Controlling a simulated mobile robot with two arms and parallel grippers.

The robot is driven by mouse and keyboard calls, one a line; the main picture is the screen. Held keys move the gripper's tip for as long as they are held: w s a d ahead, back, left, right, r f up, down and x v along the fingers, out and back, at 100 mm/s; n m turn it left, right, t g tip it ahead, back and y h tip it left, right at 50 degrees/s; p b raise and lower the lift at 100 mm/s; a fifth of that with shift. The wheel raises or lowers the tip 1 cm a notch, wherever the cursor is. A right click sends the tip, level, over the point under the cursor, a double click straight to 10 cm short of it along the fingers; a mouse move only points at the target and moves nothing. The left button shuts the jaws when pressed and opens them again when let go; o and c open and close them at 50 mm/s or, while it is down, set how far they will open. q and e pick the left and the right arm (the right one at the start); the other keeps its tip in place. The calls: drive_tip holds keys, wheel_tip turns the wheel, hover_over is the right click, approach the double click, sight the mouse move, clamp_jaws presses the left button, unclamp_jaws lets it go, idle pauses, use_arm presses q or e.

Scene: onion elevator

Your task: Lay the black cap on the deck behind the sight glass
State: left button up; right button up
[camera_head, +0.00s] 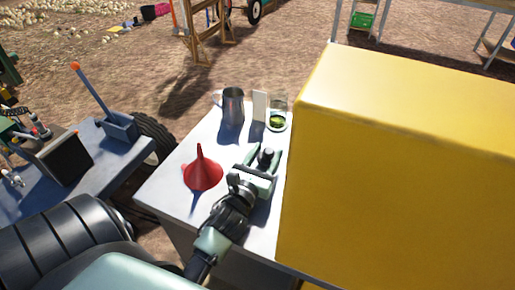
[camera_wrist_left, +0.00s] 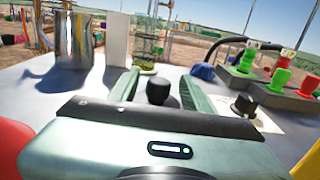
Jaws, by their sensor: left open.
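A small black cap (camera_wrist_left: 158,90) stands on the deck (camera_wrist_left: 95,88) between the two fingers of my left gripper (camera_wrist_left: 162,82). The fingers are open and reach along both sides of it, with a gap on each side. In the head view the black cap (camera_head: 265,157) shows between the fingers of the left gripper (camera_head: 262,155). The sight glass (camera_head: 277,112), a clear cylinder with green at its bottom, stands beyond the gripper; in the left wrist view the sight glass (camera_wrist_left: 148,48) is straight ahead. My right gripper is not in view.
A red funnel (camera_head: 202,174), a metal mug (camera_head: 233,106) and a white upright block (camera_head: 259,105) stand on the deck. A large yellow housing (camera_head: 400,170) closes off the right. Another black knob (camera_wrist_left: 244,104) and green and red fittings (camera_wrist_left: 275,84) lie right in the wrist view.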

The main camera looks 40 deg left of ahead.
use_arm(q)
drive_tip(key=b+v, duration=0.1)
drive_tip(key=v, duration=0.8)
drive_tip(key=shift+s+d+b, duration=0.1)
drive_tip(key=shift+s+b, duration=0.2)
drive_tip(key=shift+s, duration=0.1)
drive_tip(key=shift+s+d, duration=0.1)
drive_tip(key=shift+s, duration=0.25)
drive_tip(key=shift+r, duration=0.1)
